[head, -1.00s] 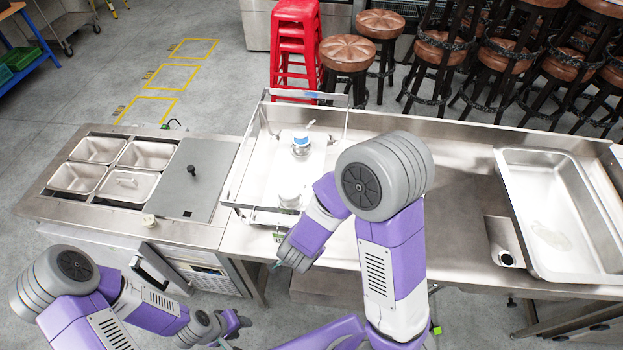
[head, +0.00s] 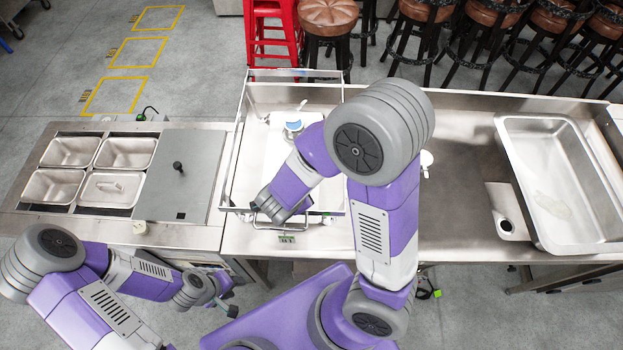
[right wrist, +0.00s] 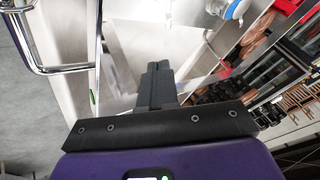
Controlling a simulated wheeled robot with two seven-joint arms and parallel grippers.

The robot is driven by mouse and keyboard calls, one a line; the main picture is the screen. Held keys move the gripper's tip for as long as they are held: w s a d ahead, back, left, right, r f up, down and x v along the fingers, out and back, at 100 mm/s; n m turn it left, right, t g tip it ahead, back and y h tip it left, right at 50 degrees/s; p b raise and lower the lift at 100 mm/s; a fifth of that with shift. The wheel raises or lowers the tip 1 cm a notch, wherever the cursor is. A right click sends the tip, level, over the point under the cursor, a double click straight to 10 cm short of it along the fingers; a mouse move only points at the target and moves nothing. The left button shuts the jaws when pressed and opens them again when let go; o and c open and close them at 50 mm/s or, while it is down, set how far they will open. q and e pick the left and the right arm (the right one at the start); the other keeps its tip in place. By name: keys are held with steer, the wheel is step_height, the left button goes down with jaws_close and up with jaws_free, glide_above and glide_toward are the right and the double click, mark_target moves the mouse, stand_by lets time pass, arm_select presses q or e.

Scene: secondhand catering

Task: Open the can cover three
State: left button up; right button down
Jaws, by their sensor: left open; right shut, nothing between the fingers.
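Several steel pans sit in the left counter. Beside the pans lies a flat grey cover (head: 190,190) with a black knob (head: 178,166). I cannot tell which one is cover three. My left gripper (head: 229,304) is open and empty, low in front of the left counter, clear of both covers. My right gripper (head: 272,213) is over the front of the framed sink area, right of the covers. Its fingers are shut and empty in the right wrist view (right wrist: 157,80).
A metal frame (head: 237,150) surrounds the sink area, with a blue-and-white item (head: 293,127) inside. A large steel basin (head: 550,230) is at the right. Stools (head: 328,18) stand behind the counter. A small pale item (head: 140,227) sits at the left counter's front.

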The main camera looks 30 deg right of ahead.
arm_select(q)
step_height(320, 180, down, 5)
steer(key=b, duration=0.4)
steer(key=shift+w+r, duration=0.1)
arm_select(e)
steer(key=x, duration=1.6)
steer(key=shift+w, duration=0.1)
arm_select(q)
steer(key=shift+d, duration=0.1)
arm_select(e)
steer(key=shift+w, duration=0.1)
